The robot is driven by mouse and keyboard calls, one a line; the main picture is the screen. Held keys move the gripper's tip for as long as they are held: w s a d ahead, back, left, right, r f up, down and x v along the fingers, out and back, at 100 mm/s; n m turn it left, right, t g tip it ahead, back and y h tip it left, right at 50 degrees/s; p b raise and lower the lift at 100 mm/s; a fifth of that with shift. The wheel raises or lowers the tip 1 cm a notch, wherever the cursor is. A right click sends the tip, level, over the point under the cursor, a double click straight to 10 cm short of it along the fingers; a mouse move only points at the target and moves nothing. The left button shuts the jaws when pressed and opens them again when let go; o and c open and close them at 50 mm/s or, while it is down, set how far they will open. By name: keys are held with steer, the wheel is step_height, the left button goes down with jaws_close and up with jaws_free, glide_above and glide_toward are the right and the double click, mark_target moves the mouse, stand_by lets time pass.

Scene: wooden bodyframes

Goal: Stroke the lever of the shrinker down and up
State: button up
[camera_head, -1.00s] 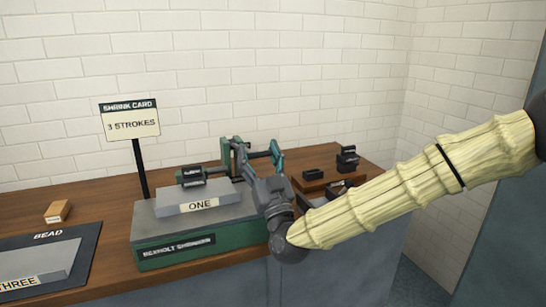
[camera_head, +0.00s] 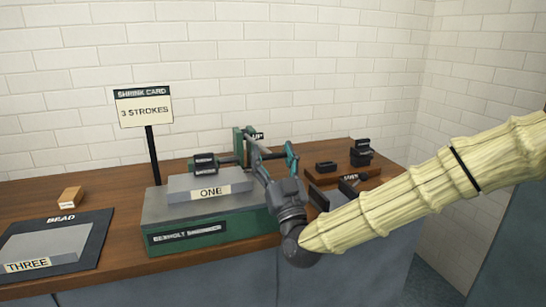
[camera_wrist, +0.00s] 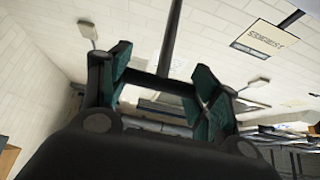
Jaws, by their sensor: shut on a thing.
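The shrinker (camera_head: 205,229) is a green and grey machine on the wooden bench, with a grey block marked ONE (camera_head: 196,186) on top. A green upright (camera_head: 239,146) rises at its back right. My gripper (camera_head: 272,157) is at the machine's right side, its fingers around the lever's dark crosswise handle. In the wrist view, the teal finger pads stand on both sides of this handle (camera_wrist: 150,83), and a dark bar runs up between them. An UP label (camera_head: 257,136) shows just behind my gripper. My gripper and wrist hide part of the lever.
A card reading 3 STROKES (camera_head: 146,112) stands on a black post behind the shrinker. A brown stand with dark blocks (camera_head: 325,177) is at right.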

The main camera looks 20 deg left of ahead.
steer(key=shift+f, duration=0.45)
steer(key=o, duration=1.5)
steer(key=shift+d, duration=0.1)
steer(key=shift+c, duration=0.2)
steer(key=shift+r, duration=0.15)
steer(key=v, duration=1.2)
